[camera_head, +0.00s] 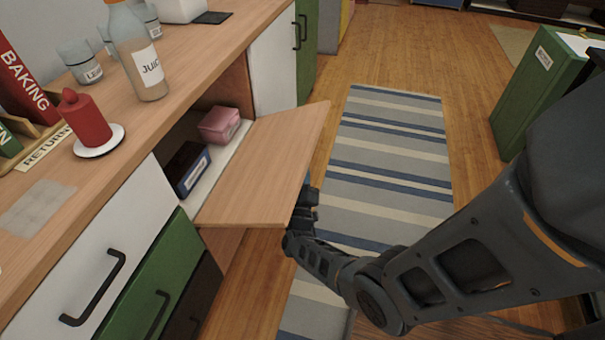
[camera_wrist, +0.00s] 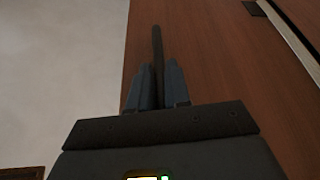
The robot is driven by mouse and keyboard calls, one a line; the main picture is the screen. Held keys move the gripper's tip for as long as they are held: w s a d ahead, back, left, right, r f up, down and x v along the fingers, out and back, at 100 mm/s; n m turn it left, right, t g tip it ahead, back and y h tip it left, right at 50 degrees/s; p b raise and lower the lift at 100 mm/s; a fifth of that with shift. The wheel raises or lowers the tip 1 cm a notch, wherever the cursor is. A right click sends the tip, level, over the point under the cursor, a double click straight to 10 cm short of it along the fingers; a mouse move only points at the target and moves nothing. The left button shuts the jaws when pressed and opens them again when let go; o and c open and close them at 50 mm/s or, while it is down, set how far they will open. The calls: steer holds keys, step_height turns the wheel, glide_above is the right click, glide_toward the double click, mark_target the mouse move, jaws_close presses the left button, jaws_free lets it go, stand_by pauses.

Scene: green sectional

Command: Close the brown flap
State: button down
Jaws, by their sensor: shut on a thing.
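The brown flap (camera_head: 262,165) is hinged at its lower edge and hangs open, jutting out nearly level from the cabinet. My gripper (camera_head: 306,205) is at its outer edge, on the right, partly hidden by the flap. In the wrist view my gripper (camera_wrist: 157,85) has its bluish fingers closed around a thin dark bar, the flap's handle (camera_wrist: 157,42). The brown flap surface (camera_wrist: 215,60) lies right behind it. The handle is hidden in the head view.
Inside the open compartment are a pink container (camera_head: 220,125) and a dark blue box (camera_head: 189,168). A juice bottle (camera_head: 138,60) and a red candle (camera_head: 85,118) stand on the counter (camera_head: 135,125). A striped rug (camera_head: 385,190) covers the floor; a green bin (camera_head: 540,90) is at right.

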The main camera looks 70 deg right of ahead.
mark_target(288, 159)
steer(key=w+r+n+p, duration=0.1)
steer(key=r+p, duration=0.1)
steer(key=w+r+n+t+y+p, duration=0.1)
steer(key=r+n+p, duration=0.1)
steer(key=r+p, duration=0.1)
steer(key=w+r+n+p, duration=0.1)
steer(key=r+p, duration=0.1)
steer(key=r, duration=0.1)
steer(key=shift+w+a+r+y+p, duration=0.1)
steer(key=shift+w+a+y+p, duration=0.05)
steer(key=shift+w+y+p, duration=0.2)
steer(key=w+r+n+y+p, duration=0.1)
steer(key=w+r+n+p, duration=0.2)
steer(key=w, duration=0.5)
steer(key=w+a+r+n+t+y+p, duration=0.1)
steer(key=w+r+n+p, duration=0.1)
steer(key=w+r, duration=0.4)
steer(key=shift+w+a+r+n+p, duration=0.25)
steer(key=shift+w+n+p, duration=0.2)
steer(key=shift+w, duration=1.25)
steer(key=shift+w+r, duration=0.1)
steer(key=shift+r, duration=0.05)
steer(key=c, duration=1.4)
jaws_free()
steer(key=shift+o, duration=1.2)
